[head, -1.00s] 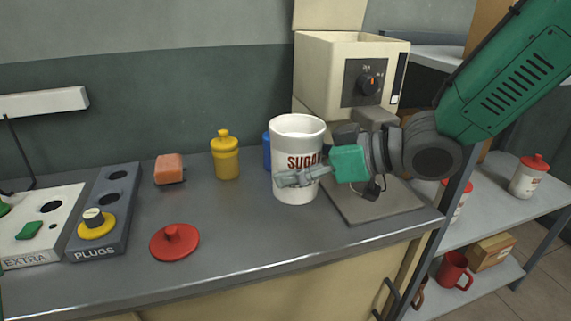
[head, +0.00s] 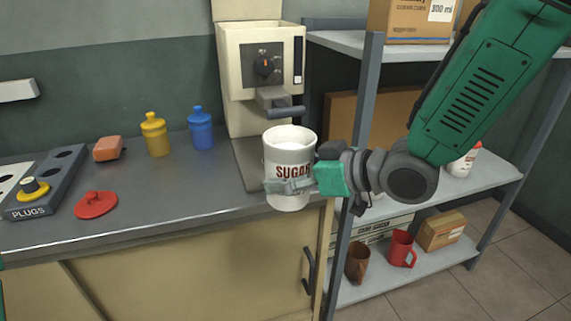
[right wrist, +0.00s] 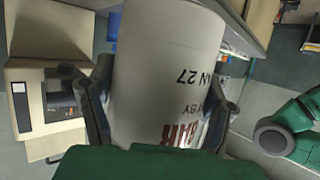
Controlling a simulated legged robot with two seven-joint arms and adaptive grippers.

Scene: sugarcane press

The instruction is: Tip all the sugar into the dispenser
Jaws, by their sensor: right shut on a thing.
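The white sugar canister (head: 290,150), lettered SUGAR, is upright and lidless, with white sugar showing inside its top. My right gripper (head: 289,186) is shut around its lower part, and in the right wrist view the fingers (right wrist: 160,105) lie on both sides of it. The canister is at the counter's right end, in front of the dispenser and lower than its top. The cream dispenser (head: 238,50) has a dial, a spout and an open-looking top; its inside is hidden. A red lid (head: 96,204) lies on the counter. My left gripper is out of view.
A yellow bottle (head: 155,134), a blue bottle (head: 201,130) and an orange sponge (head: 107,148) stand left of the dispenser. The PLUGS panel (head: 45,185) is far left. A metal shelf (head: 480,178) with boxes and mugs is at right. The counter's middle is clear.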

